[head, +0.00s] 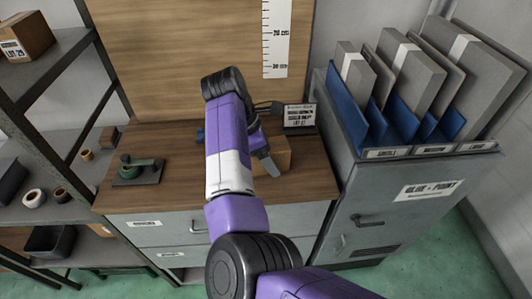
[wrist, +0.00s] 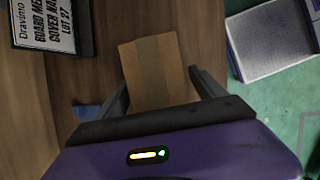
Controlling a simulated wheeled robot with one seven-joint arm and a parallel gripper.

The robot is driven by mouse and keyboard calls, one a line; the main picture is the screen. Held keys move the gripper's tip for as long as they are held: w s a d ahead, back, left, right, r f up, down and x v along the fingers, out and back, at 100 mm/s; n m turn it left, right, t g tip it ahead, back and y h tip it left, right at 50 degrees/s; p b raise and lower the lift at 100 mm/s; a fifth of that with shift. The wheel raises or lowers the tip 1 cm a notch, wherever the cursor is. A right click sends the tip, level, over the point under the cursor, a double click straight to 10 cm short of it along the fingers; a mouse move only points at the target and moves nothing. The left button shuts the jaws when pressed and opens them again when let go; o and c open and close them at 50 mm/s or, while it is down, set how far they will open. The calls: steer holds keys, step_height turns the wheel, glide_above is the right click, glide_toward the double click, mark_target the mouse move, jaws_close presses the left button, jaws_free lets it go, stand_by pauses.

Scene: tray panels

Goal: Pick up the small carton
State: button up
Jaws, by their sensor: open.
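The small carton (wrist: 153,65) is a brown cardboard box with a darker tape strip, standing on the wooden worktop. In the wrist view it lies ahead of and partly between the two fingers of my gripper (wrist: 160,88). My gripper is open, with a finger on either side of the carton's near end. I cannot tell whether either finger touches it. In the head view the carton (head: 277,153) is partly hidden behind my gripper (head: 262,160) and arm.
A dark sign (head: 299,117) stands behind the carton. A green tool on a dark base (head: 138,169) sits at the worktop's left. A grey cabinet (head: 400,200) with blue dividers and grey panels stands right. Shelves (head: 50,130) stand left. A small blue item (wrist: 87,111) lies near the left finger.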

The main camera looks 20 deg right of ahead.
steer(key=shift+d+f, duration=0.2)
steer(key=shift+f, duration=0.3)
steer(key=shift+f, duration=0.2)
steer(key=c, duration=1.7)
